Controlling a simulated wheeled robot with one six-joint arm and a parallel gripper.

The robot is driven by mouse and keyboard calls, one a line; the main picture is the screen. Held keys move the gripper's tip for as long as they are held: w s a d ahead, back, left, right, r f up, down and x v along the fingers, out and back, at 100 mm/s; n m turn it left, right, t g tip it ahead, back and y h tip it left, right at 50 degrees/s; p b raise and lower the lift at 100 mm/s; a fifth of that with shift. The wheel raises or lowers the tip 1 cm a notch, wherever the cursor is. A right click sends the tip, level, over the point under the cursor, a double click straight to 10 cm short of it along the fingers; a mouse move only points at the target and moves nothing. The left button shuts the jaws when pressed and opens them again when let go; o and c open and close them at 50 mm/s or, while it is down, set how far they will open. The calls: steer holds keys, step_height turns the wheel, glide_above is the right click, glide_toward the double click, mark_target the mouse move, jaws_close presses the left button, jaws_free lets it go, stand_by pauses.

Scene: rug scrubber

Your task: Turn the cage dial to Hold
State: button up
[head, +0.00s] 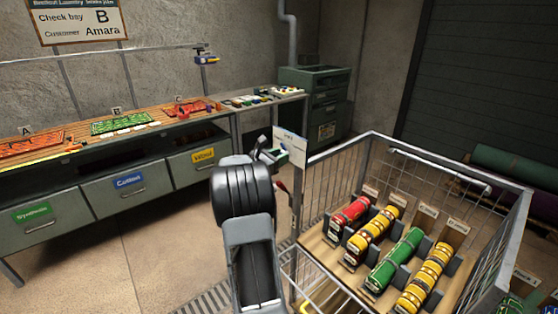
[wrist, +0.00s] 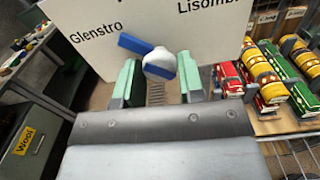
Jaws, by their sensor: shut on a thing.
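The cage dial (wrist: 159,66) is a round white knob with a blue bar across it, on a white panel (wrist: 105,50). The bar tilts, its longer end toward the upper left. The panel reads "Glenstro" at left and "Lisomb..." at upper right, both cut off; no "Hold" label is readable. My gripper (wrist: 158,80) has its pale green fingers on either side of the knob and is shut on it. In the head view the panel (head: 290,145) stands at the cage's near left corner, and my arm partly hides my gripper (head: 270,156).
The wire cage (head: 420,147) holds several red, yellow and green rolled rugs (head: 398,260) on a wooden shelf. A long workbench (head: 75,165) with labelled drawers lines the left wall. A green cabinet (head: 318,100) stands behind. Open floor (head: 150,250) lies at left.

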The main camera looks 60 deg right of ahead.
steer(key=m+b, duration=0.9)
steer(key=b, duration=0.4)
steer(key=shift+f, duration=0.1)
steer(key=o, duration=0.9)
steer(key=shift+a, duration=0.1)
steer(key=v, duration=1.3)
steer(key=shift+w+a+b, duration=0.2)
steer(key=shift+a+b, duration=0.1)
steer(key=shift+b, duration=0.05)
